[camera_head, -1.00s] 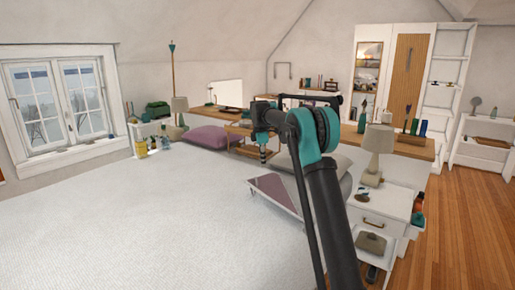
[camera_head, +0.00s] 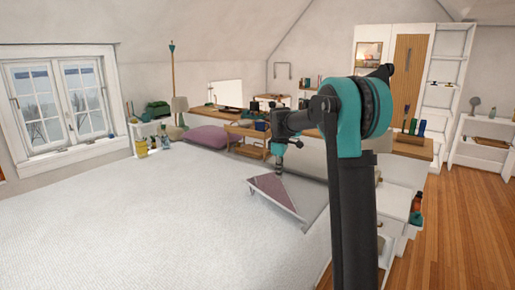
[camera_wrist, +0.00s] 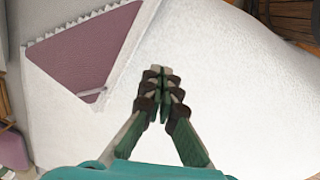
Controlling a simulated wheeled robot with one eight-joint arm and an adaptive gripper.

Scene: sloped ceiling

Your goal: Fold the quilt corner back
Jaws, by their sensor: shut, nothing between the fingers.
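The white quilt (camera_head: 130,215) covers the bed. One corner of it is turned back, showing a mauve triangle (camera_head: 272,190) with a pale edge, near the pillow end at the bed's right side. The mauve triangle also shows at upper left in the wrist view (camera_wrist: 85,50). My gripper (camera_head: 278,168) is shut and empty, pointing down beside the mauve triangle in the head view. In the wrist view its fingertips (camera_wrist: 160,72) meet over white quilt, to the right of the triangle. My arm hides part of the bed's right side.
A purple pillow (camera_head: 208,137) lies at the bed's far end. A white nightstand (camera_head: 398,200) stands right of the bed, partly behind my arm. A wooden desk (camera_head: 412,149) is beyond. Bare wooden floor (camera_head: 455,220) is clear at right.

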